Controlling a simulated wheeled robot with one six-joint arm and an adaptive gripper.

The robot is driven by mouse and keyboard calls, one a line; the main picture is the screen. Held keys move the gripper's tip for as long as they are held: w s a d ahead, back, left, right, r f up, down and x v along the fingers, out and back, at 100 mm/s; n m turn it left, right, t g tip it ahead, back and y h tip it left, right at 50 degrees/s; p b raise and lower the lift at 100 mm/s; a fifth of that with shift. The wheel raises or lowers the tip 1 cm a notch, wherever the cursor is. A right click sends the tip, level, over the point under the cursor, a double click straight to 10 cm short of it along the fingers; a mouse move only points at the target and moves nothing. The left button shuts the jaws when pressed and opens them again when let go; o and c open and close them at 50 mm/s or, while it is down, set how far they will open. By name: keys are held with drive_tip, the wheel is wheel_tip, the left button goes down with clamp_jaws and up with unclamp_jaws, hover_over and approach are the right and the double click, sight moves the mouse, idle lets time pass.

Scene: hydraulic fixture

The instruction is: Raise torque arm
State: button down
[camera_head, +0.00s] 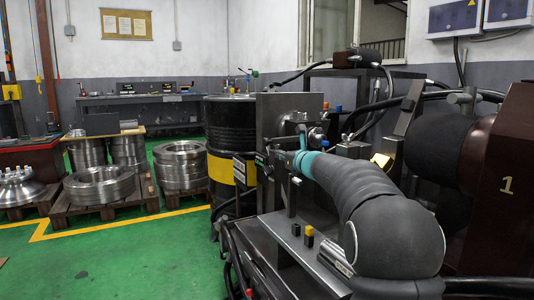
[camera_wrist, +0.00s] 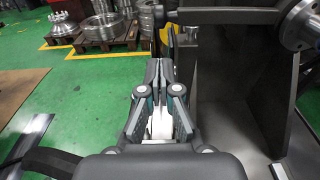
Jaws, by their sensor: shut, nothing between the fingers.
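My gripper (camera_wrist: 158,64) points away from the camera in the wrist view, its two fingers together at the tips with nothing between them. A grey horizontal bar (camera_wrist: 225,16), which looks like the torque arm, crosses the top of the wrist view beyond and to the right of the fingertips. It runs toward a round metal hub (camera_wrist: 301,22) at the upper right. I cannot tell whether the fingertips touch the bar. In the head view my arm reaches to the fixture (camera_head: 290,103), and the fingertips are hard to make out among its parts.
A grey upright plate (camera_wrist: 232,85) stands close on the right of my gripper. A black and yellow drum (camera_head: 228,135) stands behind the fixture. Metal rings (camera_head: 100,185) lie on pallets at the left. Green floor (camera_head: 120,245) is open at the lower left.

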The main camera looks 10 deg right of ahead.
drive_tip(key=shift+p+x, duration=0.65)
drive_tip(key=shift+x, duration=4.4)
